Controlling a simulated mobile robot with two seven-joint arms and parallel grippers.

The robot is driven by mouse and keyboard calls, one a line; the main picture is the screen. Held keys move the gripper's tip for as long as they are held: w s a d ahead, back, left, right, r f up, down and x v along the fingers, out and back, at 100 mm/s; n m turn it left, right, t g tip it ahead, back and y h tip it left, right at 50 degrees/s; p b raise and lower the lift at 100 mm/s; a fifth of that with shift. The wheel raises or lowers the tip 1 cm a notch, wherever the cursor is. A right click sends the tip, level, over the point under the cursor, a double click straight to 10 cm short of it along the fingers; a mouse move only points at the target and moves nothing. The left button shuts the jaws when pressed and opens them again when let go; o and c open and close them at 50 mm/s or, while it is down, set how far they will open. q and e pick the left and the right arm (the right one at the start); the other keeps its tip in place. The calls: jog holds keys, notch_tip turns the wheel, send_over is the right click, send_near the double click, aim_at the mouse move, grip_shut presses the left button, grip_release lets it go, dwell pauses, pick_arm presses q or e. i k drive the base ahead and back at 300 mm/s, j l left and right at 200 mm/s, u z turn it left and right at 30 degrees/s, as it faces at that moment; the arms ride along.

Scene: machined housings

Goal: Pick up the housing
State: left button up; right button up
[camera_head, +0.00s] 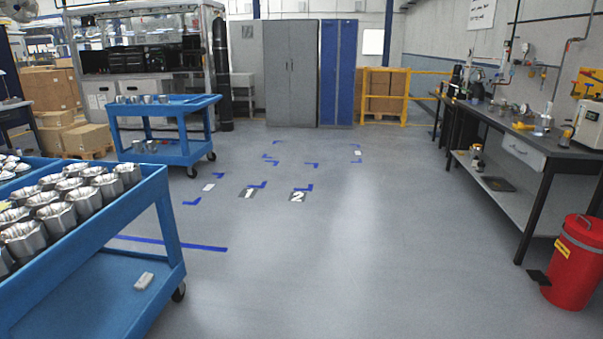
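Several silver machined housings (58,219) stand in rows on the top shelf of a blue cart (150,193) at the left edge. They look like metal cups with faceted sides, and the nearest ones are cut off by the frame's left edge. More small housings (148,99) stand on a second blue cart (187,104) farther back, with a few on its lower shelf (150,146). Neither of my grippers shows in the head view.
Open grey floor (330,250) lies in the middle, with blue tape marks and numbers. A dark workbench (540,143) runs along the right, with a red bin (573,265) before it. Grey cabinets (290,75) and a yellow rail (405,95) stand at the back.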

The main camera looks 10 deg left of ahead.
aim_at(119, 100)
jog(key=i, duration=1.2)
jog(key=i+u, duration=0.15)
jog(key=i, duration=0.4)
jog(key=i+l+u, duration=0.15)
jog(key=i, duration=0.45)
jog(key=i+u, duration=0.25)
jog(key=i, duration=0.3)
jog(key=i+u, duration=0.25)
jog(key=i, duration=0.25)
jog(key=i+z, duration=0.1)
jog(key=i, duration=0.5)
jog(key=i+j, duration=0.15)
jog(key=i, duration=0.45)
jog(key=i+l, duration=0.1)
jog(key=i, duration=0.45)
jog(key=i+u, duration=0.15)
jog(key=i, duration=0.4)
jog(key=i+u, duration=1.2)
jog(key=i, duration=0.2)
jog(key=i+u, duration=0.3)
jog(key=i, duration=0.15)
jog(key=i+u, duration=0.2)
jog(key=i, duration=0.95)
